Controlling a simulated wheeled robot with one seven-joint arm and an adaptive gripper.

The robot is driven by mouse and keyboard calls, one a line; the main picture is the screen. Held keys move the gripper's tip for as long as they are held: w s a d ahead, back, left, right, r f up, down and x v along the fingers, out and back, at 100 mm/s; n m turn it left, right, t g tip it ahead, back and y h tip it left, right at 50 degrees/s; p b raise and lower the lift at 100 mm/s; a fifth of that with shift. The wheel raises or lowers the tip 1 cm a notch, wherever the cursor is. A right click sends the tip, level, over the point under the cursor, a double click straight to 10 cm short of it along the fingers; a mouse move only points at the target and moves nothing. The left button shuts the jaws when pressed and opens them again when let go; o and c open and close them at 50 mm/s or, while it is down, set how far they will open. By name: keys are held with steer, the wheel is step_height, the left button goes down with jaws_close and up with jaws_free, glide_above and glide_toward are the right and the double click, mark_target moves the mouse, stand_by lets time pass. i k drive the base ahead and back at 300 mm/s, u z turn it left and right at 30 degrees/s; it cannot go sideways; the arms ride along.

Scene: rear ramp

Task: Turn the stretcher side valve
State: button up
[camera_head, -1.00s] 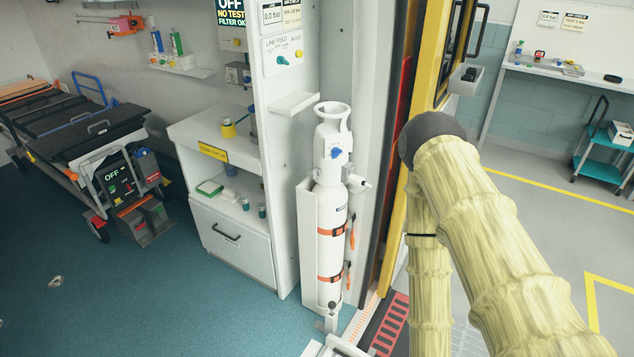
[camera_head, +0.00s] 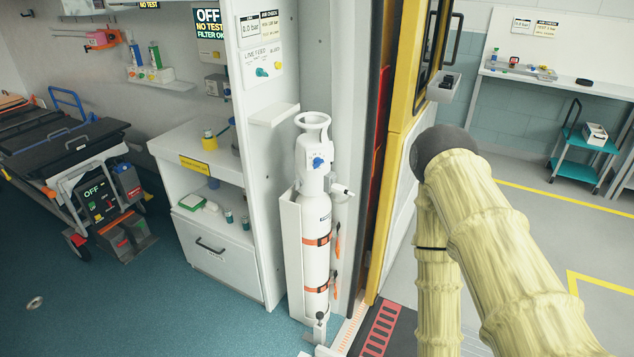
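A white panel marked "LINE FEED" (camera_head: 262,56) is on the end wall of the cabinet, with two small coloured knobs (camera_head: 262,72) on it. A white gas cylinder (camera_head: 315,230) stands upright below and to the right, with a blue knob (camera_head: 318,162) near its top. The stretcher (camera_head: 60,145) is at the far left. No label that I can read names a stretcher side valve, so I cannot tell which knob it is. My arm, in a pale yellow sleeve, fills the right foreground. My gripper is out of the picture.
A small shelf (camera_head: 273,115) juts out above and left of the cylinder. A yellow door frame (camera_head: 405,75) stands between the cylinder and my arm. The blue-green floor (camera_head: 150,300) at lower left is mostly clear.

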mark_target(299, 182)
steer(key=z, duration=0.45)
steer(key=i, duration=0.6)
steer(key=u, duration=1.15)
